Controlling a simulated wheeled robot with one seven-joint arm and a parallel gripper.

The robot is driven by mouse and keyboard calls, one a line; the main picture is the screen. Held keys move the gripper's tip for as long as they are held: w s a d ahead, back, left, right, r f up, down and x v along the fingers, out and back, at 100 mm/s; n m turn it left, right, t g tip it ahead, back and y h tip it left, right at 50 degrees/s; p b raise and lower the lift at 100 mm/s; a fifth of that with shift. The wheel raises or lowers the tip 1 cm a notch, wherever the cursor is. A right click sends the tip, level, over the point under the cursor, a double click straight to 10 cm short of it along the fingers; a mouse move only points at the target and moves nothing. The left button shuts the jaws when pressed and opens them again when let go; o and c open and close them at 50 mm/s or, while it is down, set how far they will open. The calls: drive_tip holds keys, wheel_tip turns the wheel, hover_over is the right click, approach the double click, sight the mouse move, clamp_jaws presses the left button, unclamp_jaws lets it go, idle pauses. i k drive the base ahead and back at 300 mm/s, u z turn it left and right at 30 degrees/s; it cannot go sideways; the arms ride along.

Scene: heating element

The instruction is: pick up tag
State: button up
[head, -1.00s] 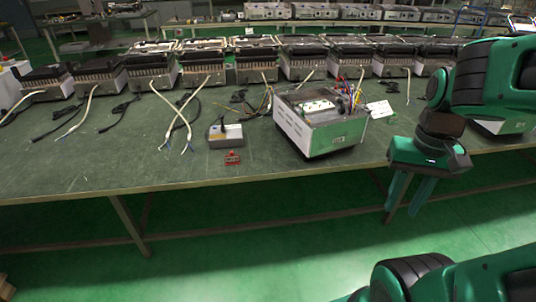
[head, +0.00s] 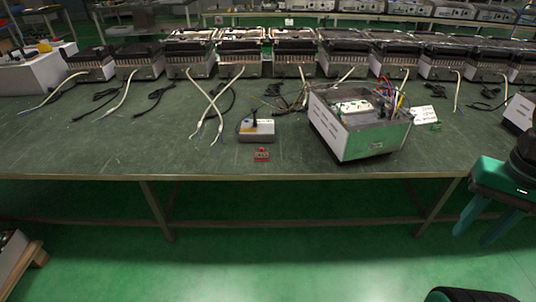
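A white card that looks like the tag (head: 424,114) lies on the green worktable (head: 90,150), just right of the open metal unit (head: 382,142). A small green piece sits at its lower right edge. Its print is too small to read. My gripper (head: 474,237) is at the right of the head view, pointing down in front of the table's front edge, below and right of the card. Its two green fingers are apart with nothing between them.
A small red block (head: 262,155) and a grey box with a black knob (head: 256,130) sit near the front edge. A row of units with white and black cables lines the back. The left front of the table is clear.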

sight(260, 155)
drive_tip(key=i, duration=0.95)
drive_tip(key=u, duration=0.05)
